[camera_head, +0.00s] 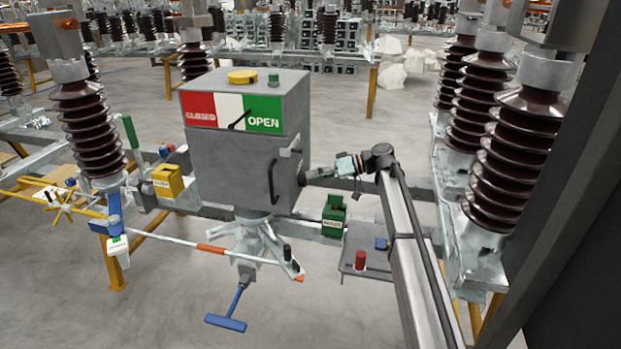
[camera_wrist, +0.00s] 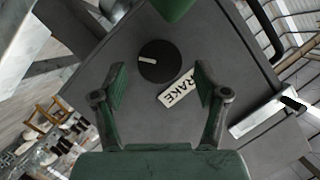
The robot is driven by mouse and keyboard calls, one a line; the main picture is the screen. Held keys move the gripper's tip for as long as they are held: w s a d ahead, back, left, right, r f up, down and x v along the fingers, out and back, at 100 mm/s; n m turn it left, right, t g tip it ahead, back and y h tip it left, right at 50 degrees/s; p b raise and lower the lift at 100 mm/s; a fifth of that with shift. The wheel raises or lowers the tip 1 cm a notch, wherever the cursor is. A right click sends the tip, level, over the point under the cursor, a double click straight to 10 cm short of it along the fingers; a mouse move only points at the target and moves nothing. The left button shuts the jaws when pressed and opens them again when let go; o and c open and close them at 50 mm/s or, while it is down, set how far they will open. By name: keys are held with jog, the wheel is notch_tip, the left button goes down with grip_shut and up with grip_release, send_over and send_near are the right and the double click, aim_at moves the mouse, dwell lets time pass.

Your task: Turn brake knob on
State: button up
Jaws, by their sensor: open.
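The brake knob (camera_wrist: 157,61) is a round black dial with a short white mark pointing left in the wrist view. It sits on a grey panel (camera_wrist: 215,50), with a white label (camera_wrist: 177,88) reading "RAKE" beside it, partly covered by my right finger. My gripper (camera_wrist: 160,72) is open and empty, its two green fingers apart on either side of the knob. I see no contact with it.
The cabinet front carries a red "CLOSED" and green "OPEN" sign (camera_head: 262,113) and a dark handle (camera_head: 272,180). A green box (camera_head: 333,216) and a shelf with a red cylinder (camera_head: 360,260) lie below my arm. Brown insulators (camera_head: 525,140) stand at the right.

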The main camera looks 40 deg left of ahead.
jog(key=v, duration=1)
jog(key=shift+w+d, duration=0.2)
jog(key=shift+w, duration=0.05)
jog(key=shift+r, duration=0.1)
jog(key=d+r+n+t+p, duration=0.1)
jog(key=d+r+t+p, duration=0.15)
jog(key=d+p, duration=0.2)
jog(key=s+a+f+n+p, duration=0.1)
jog(key=s+a+f+p, duration=0.1)
jog(key=a, duration=0.4)
jog(key=s+a+f+n+p, duration=0.2)
jog(key=s+a+f, duration=0.2)
jog(key=a, duration=0.3)
jog(key=shift+s+f+y, duration=0.25)
jog(key=shift+s+y, duration=0.05)
jog(key=shift+s, duration=0.6)
jog(key=c, duration=1.2)
